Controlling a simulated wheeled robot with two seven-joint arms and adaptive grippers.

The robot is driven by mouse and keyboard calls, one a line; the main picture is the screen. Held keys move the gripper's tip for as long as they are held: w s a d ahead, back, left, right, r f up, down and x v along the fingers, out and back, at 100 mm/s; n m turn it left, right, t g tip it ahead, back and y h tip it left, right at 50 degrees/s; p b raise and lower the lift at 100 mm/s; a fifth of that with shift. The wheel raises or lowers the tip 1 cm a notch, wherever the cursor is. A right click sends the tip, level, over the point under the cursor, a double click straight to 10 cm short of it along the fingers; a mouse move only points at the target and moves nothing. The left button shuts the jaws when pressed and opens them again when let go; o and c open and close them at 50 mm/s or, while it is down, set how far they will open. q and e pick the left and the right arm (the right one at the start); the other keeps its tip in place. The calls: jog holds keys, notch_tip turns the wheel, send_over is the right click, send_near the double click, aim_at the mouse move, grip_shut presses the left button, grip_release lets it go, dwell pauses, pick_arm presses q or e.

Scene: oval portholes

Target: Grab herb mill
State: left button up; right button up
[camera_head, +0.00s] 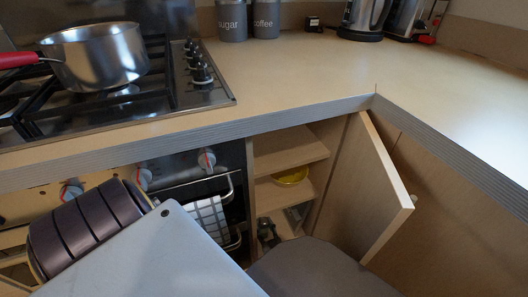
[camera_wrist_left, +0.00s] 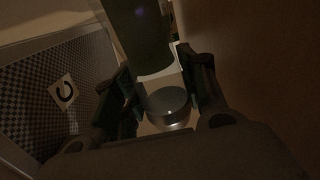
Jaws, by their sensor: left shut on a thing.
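The herb mill (camera_wrist_left: 168,104) appears to be the short round object with a dark, shiny top in the left wrist view. It sits between the two dark fingers of my left gripper (camera_wrist_left: 158,82), which is shut on it. The wrist picture is dim, so the mill's lower part is hard to make out. In the head view I cannot make out the mill or the left fingers clearly. My right gripper is not in view.
A dark bottle (camera_wrist_left: 140,38) stands just beyond the mill. The open cupboard has shelves (camera_head: 290,148), a yellow bowl (camera_head: 291,176) and an open door (camera_head: 365,190) at right. A checked towel (camera_head: 209,222) hangs on the oven. A pan (camera_head: 95,57) stands on the hob.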

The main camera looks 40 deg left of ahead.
aim_at(264, 220)
pick_arm(q)
jog(key=shift+r, duration=0.15)
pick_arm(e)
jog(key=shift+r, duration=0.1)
pick_arm(q)
jog(key=shift+r+p, duration=2.35)
jog(key=shift+r, duration=1.65)
jog(key=shift+r+p, duration=0.35)
jog(key=shift+r, duration=0.5)
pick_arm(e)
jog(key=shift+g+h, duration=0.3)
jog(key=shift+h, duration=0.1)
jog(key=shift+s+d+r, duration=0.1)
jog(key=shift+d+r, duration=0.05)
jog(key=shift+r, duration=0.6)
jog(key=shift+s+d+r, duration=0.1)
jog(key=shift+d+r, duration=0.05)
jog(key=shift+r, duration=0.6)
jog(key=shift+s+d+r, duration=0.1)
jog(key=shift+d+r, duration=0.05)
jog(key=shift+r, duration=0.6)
